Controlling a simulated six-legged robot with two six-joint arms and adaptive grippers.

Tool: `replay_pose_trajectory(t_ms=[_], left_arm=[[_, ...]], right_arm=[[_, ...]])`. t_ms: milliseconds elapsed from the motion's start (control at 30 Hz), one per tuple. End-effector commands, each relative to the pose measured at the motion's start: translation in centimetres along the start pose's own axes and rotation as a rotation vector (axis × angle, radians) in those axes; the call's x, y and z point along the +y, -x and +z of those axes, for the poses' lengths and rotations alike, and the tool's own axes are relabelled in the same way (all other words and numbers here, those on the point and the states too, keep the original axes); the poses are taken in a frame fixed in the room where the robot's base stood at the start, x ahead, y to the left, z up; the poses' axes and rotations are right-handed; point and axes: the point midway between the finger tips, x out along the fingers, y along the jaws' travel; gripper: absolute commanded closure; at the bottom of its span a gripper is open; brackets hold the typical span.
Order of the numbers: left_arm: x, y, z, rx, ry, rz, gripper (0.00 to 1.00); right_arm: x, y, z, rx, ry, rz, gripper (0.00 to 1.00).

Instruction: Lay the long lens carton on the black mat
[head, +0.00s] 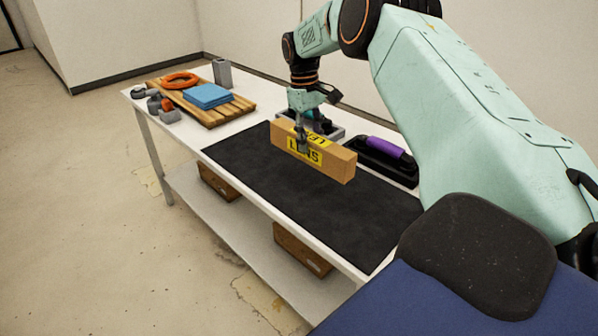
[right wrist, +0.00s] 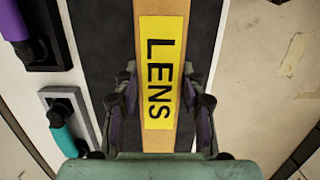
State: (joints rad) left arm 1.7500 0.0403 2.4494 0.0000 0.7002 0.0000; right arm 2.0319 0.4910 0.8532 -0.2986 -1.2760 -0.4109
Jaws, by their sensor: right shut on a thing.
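The long lens carton (head: 338,163) is a brown box with yellow labels reading LENS. My right gripper (head: 302,140) is shut on it near its middle, with a finger on each side. The carton is over the black mat (head: 255,160) on the white table; the head view does not clearly show whether it touches the mat. In the right wrist view the carton (right wrist: 160,70) runs lengthwise between the fingers of the right gripper (right wrist: 160,100), with the mat (right wrist: 210,30) below it. My left gripper is not in view.
Behind the carton are a black tray with a purple-handled thing (head: 386,147) and a grey tray with a teal-handled thing (right wrist: 62,135). The mat's left and front parts are clear.

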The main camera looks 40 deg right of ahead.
Motion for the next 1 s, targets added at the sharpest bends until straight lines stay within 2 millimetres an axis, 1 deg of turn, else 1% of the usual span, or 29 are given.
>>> replay_pose_trajectory(t_ms=[200,300,533,700,800,1000], left_arm=[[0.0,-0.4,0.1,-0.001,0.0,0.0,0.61],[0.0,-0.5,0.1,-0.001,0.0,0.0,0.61],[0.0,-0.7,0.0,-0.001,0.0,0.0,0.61],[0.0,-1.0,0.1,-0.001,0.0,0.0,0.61],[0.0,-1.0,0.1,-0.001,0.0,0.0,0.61],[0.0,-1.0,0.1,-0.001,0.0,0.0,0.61]], right_arm=[[0.0,-3.9,-0.1,-0.004,-0.001,-0.001,1.0],[0.0,-5.3,-0.2,-0.003,-0.001,-0.001,1.0],[0.0,-6.8,-0.6,-0.001,-0.001,0.0,1.0],[0.0,-9.2,-1.0,-0.002,-0.001,0.0,1.0],[0.0,-9.8,-1.2,-0.001,0.0,0.0,1.0],[0.1,-9.7,-1.4,0.001,0.0,0.0,1.0]])
